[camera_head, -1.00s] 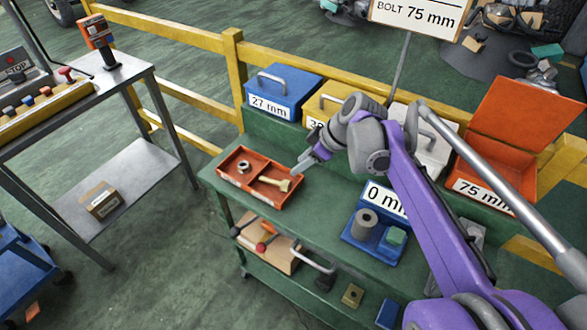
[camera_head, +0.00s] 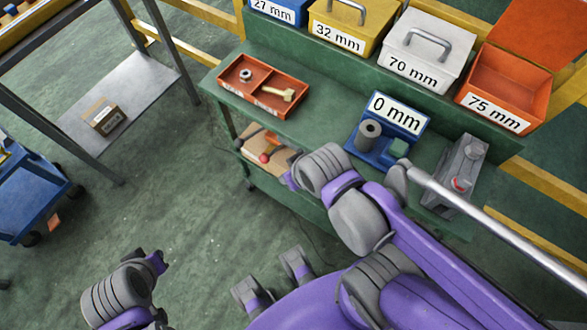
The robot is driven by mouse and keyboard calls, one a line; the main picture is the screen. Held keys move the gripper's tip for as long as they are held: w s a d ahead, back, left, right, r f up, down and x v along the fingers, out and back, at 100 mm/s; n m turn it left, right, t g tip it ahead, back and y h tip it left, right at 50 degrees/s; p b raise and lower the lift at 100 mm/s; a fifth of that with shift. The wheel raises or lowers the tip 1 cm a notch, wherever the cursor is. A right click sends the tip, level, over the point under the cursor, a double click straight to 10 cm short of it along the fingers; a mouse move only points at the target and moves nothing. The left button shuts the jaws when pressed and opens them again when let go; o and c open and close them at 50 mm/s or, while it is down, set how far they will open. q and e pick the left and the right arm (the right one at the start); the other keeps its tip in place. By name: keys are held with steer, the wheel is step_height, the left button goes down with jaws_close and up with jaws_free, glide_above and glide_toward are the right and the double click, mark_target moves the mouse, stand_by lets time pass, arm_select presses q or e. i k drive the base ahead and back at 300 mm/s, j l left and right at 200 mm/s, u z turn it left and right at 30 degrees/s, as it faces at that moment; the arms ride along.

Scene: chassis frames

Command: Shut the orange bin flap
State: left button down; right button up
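The orange bin (camera_head: 503,92), labelled 75 mm, stands at the right end of the raised back shelf. Its flap (camera_head: 535,35) is up and leans back behind the bin, partly cut off by the top edge. The bin's inside looks empty. My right gripper (camera_head: 290,181) is in front of the bench's front edge, well to the left of and below the bin, touching nothing that I can see. My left gripper (camera_head: 157,262) is low at the left over the floor, far from the bin. The fingers of both are too small or hidden to judge.
A blue bin (camera_head: 280,10), a yellow bin (camera_head: 346,30) and a white bin (camera_head: 425,50) stand left of the orange one, lids down. A red tray (camera_head: 262,87), a blue 0 mm stand (camera_head: 398,118) and a grey block (camera_head: 456,172) occupy the bench.

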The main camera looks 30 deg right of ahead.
mark_target(550, 34)
steer(key=z, duration=2.3)
